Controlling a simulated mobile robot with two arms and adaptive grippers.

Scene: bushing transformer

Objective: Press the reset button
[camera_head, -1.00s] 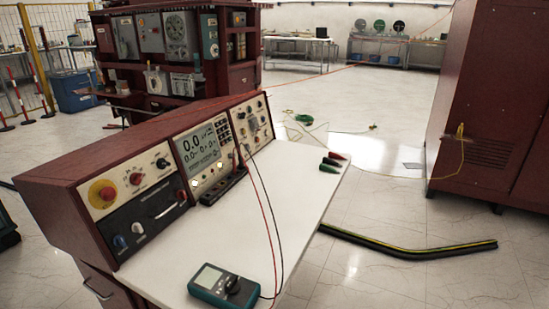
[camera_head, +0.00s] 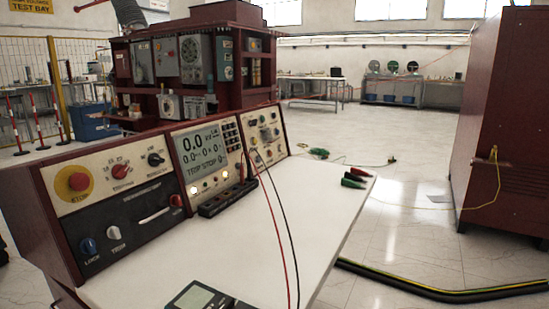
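A dark red control console (camera_head: 150,137) with several controls stands on a white-topped bench (camera_head: 270,215). Its left panel has a red mushroom button (camera_head: 78,181) on a yellow plate, a red knob (camera_head: 119,171) and a black knob (camera_head: 155,159). Below are a blue control (camera_head: 88,245), a white control (camera_head: 113,232) and a small red one (camera_head: 176,200). The middle panel has a lit display (camera_head: 207,152) showing 0.0. Small labels are hard to read, so I cannot tell which control is the reset button. Neither gripper is in view.
A handheld meter (camera_head: 200,299) lies at the bench's front, cut off by the frame. Red and black leads cross the benchtop. Red and green clips (camera_head: 355,178) lie at its right edge. Thick cable (camera_head: 440,292) and a red cabinet (camera_head: 505,125) are on the right. Open floor lies behind.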

